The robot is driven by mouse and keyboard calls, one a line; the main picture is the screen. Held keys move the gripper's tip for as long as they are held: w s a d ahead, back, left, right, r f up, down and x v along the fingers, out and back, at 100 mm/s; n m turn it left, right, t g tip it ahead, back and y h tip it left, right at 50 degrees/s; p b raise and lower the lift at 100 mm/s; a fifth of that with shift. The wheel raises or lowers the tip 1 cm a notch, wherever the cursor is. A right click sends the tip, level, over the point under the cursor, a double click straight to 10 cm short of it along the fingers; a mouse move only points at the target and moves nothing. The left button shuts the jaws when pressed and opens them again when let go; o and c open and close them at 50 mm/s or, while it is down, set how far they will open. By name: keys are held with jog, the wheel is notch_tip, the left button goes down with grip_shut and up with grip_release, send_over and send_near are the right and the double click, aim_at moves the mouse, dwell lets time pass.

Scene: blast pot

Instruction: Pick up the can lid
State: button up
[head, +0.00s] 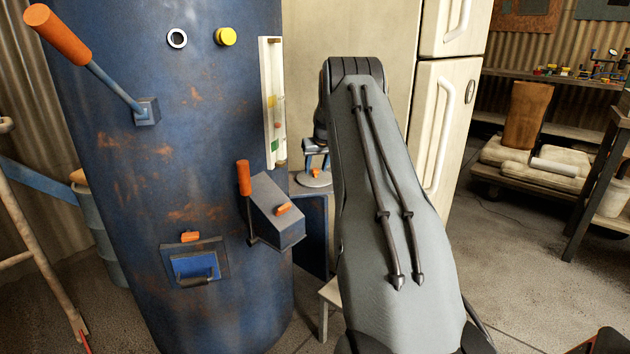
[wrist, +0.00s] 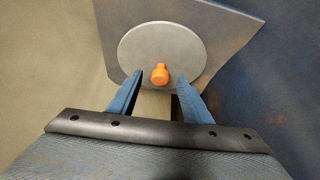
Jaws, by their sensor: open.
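The lid also shows small in the head view (head: 314,181), just left of my arm. My gripper (wrist: 159,76) is open, its two blue fingers apart on either side of the knob. The fingertips overlap the lid's near part in the wrist view. Whether they touch the knob or lid I cannot tell. In the head view my gripper (head: 315,158) is above the lid, partly hidden by my arm.
A rusty blue blast pot (head: 175,150) stands to the left, with an orange-handled lever (head: 60,38) and a grey box (head: 275,213) jutting toward the lid. A cream fridge (head: 440,110) stands behind right. Floor (head: 520,260) is open at right.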

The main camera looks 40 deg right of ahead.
jog(key=shift+f, duration=0.15)
grip_shut()
